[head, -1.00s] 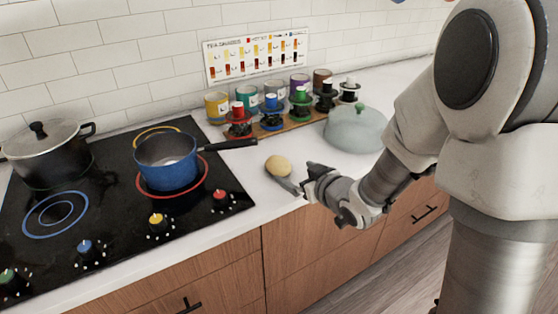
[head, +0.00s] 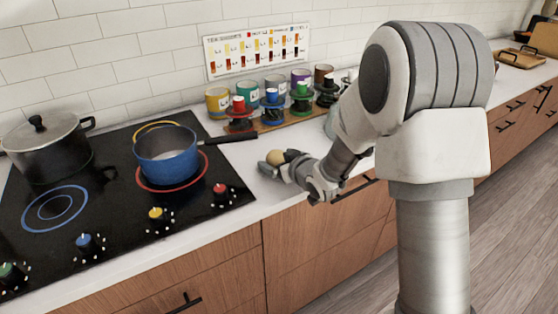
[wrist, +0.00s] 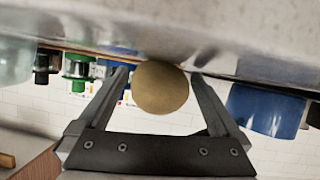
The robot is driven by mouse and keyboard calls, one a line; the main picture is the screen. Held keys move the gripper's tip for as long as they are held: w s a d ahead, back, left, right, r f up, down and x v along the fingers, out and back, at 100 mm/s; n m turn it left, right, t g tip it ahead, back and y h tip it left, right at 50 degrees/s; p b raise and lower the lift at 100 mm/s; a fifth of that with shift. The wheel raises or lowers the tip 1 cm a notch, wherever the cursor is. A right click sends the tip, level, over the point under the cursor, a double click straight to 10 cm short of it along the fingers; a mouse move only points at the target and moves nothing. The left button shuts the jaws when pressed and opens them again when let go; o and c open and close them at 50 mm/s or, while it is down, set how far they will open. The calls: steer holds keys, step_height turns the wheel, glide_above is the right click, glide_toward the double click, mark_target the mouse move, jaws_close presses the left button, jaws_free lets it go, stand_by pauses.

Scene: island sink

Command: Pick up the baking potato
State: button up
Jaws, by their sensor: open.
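The baking potato (head: 275,157) is a small, tan, rounded thing on the white counter, to the right of the stove. It also shows in the wrist view (wrist: 160,87), between the two dark fingers. My gripper (head: 278,163) is open and low over the counter, with its fingers on either side of the potato. In the wrist view my gripper (wrist: 160,95) has a finger to the left and a finger to the right of the potato. I cannot tell whether either finger touches it. Part of the potato is hidden behind the gripper in the head view.
A blue pot (head: 167,160) with a dark handle (head: 231,138) reaching toward the potato stands on the black stove (head: 100,215). Several coloured canisters (head: 272,95) and small stands line the wall behind. My arm covers most of the glass lid (head: 331,124).

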steer(key=shift+c, duration=0.3)
steer(key=c, duration=1.5)
steer(key=shift+r, duration=0.1)
